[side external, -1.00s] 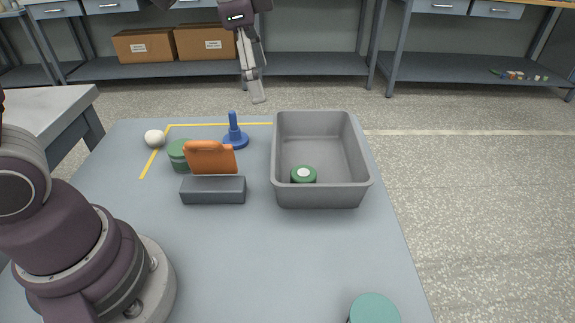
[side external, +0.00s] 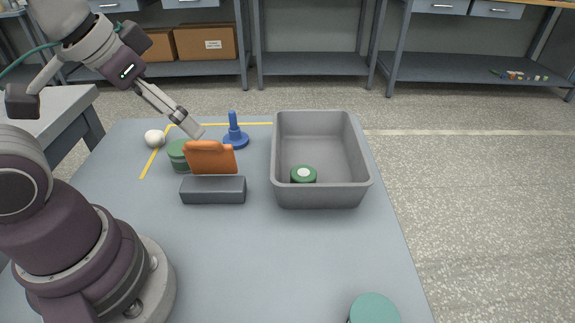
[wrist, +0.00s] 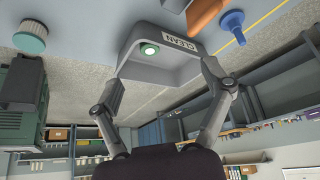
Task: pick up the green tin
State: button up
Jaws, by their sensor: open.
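A green round tin (side external: 177,157) stands on the table at the left, partly hidden behind an orange, jug-shaped object (side external: 211,159). Another green round piece with a white top (side external: 303,174) lies inside the grey tray (side external: 322,195); it also shows in the wrist view (wrist: 149,50). My gripper (side external: 197,133) is above the table, near the tin and the orange object in the picture. Its height over them is hard to tell. In the wrist view my gripper (wrist: 163,76) has its fingers spread apart with nothing between them.
A dark grey block (side external: 213,190) lies in front of the orange object. A blue pegged piece (side external: 235,137) and a white ball (side external: 154,138) stand behind. A teal round object (side external: 374,309) is at the near edge. The table's front middle is clear.

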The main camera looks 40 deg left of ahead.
jog(key=shift+o, duration=0.2)
dwell(0.3)
jog(key=shift+o, duration=1)
jog(key=n+g, duration=0.6)
jog(key=n, duration=1.5)
send_over(180, 146)
jog(key=f, duration=1)
jog(key=shift+s+a+f, duration=0.15)
jog(key=shift+a, duration=0.25)
jog(key=f, duration=0.6)
jog(key=d+f, duration=0.1)
jog(key=f, duration=0.3)
jog(key=shift+r, duration=0.1)
jog(key=c, duration=1.2)
